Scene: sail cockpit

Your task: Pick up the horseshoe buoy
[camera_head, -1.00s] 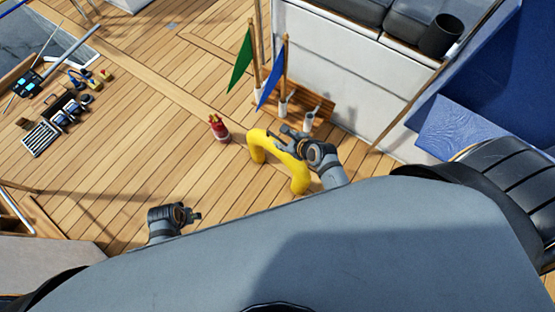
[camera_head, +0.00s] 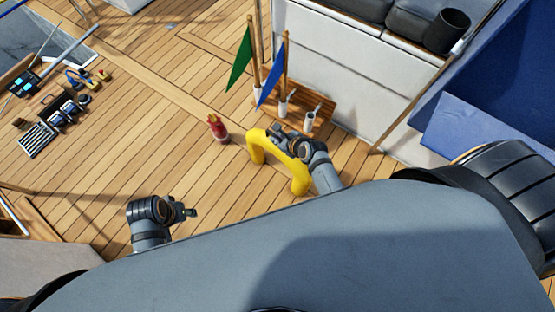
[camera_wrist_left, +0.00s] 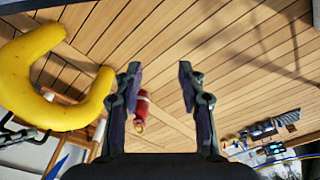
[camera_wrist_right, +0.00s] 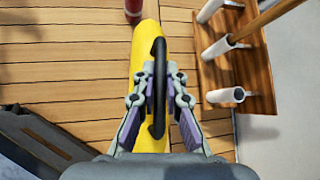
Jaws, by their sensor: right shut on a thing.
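The yellow horseshoe buoy (camera_head: 258,147) is in the middle of the head view, arched with its ends toward the deck. My right gripper (camera_head: 277,141) is at the top of its arch. In the right wrist view the gripper (camera_wrist_right: 160,85) is shut on the black handle (camera_wrist_right: 158,50) of the buoy (camera_wrist_right: 150,32). The buoy also shows at the left of the left wrist view (camera_wrist_left: 28,85). My left gripper (camera_head: 192,212) is to the left, apart from the buoy. In the left wrist view its fingers (camera_wrist_left: 158,75) are wide open with nothing between them.
A red bottle-like object (camera_head: 217,128) stands left of the buoy. Behind it, a wooden rack (camera_head: 322,112) holds green and blue flags in white tubes. Tools (camera_head: 70,108) lie at far left. A white bench (camera_head: 325,55) stands behind. The deck's left middle is clear.

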